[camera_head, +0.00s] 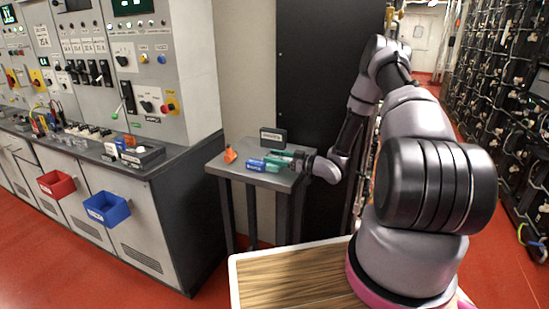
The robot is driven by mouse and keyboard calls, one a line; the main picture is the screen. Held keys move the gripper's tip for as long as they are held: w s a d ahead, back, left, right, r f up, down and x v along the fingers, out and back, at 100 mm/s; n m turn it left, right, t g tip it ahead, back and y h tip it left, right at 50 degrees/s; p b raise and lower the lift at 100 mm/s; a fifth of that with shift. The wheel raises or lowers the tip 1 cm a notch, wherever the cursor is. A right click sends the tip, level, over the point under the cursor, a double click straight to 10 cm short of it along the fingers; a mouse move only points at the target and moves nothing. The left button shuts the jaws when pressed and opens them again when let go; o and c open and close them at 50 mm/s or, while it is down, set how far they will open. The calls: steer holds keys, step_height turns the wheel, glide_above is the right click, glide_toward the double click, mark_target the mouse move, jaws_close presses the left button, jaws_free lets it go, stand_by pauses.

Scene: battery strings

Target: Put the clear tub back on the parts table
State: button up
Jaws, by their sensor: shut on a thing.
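My gripper (279,159) has teal fingers and is low over the small grey table (226,166) beside the cabinet, reaching in from the right. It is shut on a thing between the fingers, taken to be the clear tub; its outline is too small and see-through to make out. I cannot tell whether it touches the tabletop. A blue piece with a pale label (255,165) is just left of the fingertips.
An orange piece (230,155) is at the small table's left and a dark labelled box (272,137) at its back. The control cabinet has a red bin (57,184) and a blue bin (106,208). Battery racks (500,120) line the right. A wood-topped surface (295,287) is in front.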

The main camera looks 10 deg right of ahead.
steer(key=shift+f, duration=0.15)
steer(key=o, duration=1.5)
